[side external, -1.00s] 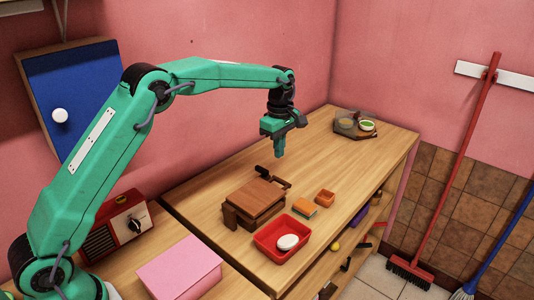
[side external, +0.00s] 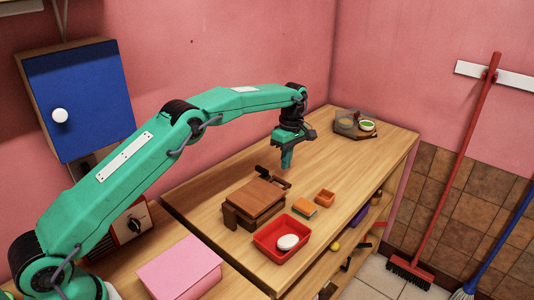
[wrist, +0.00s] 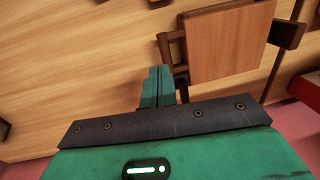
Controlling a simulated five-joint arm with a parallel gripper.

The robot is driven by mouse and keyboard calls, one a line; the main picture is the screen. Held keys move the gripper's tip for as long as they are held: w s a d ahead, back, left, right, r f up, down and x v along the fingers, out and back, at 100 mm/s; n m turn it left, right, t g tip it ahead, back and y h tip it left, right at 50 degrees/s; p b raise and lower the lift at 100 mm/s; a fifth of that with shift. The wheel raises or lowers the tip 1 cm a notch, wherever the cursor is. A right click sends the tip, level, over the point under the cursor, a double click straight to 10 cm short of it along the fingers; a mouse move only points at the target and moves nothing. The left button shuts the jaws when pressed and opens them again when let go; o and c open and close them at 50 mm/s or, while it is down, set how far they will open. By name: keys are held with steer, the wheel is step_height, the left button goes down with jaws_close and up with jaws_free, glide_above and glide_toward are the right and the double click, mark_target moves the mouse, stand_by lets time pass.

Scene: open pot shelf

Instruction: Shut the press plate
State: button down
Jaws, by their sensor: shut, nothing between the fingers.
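The wooden press stands on the bench, with its flat brown press plate (side external: 259,191) over a darker wooden base (side external: 256,216). The plate lies roughly level; whether it touches the base all round is hard to tell. A dark handle (side external: 272,177) sticks out behind the press. My gripper (side external: 286,164) is shut and empty, pointing down above the bench just beyond the handle. In the wrist view the plate (wrist: 228,42) is at upper right, and my shut fingers (wrist: 157,72) are left of it, beside the dark frame, apparently not on the plate.
A red tray (side external: 262,243) with a white oval item (side external: 288,242) sits in front of the press. A small orange-topped block (side external: 305,207) and an orange box (side external: 325,197) stand to its right. The bench beyond is clear up to a dark tray (side external: 354,131).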

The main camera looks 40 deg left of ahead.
steer(key=shift+w+f, duration=0.25)
steer(key=shift+f, duration=0.4)
steer(key=shift+w+f, duration=0.2)
steer(key=shift+f, duration=0.4)
steer(key=shift+f, duration=0.1)
steer(key=s+d+r, duration=0.6)
steer(key=d+r, duration=0.4)
steer(key=r, duration=0.1)
steer(key=shift+s, duration=0.15)
stand_by(0.6)
steer(key=shift+a, duration=0.1)
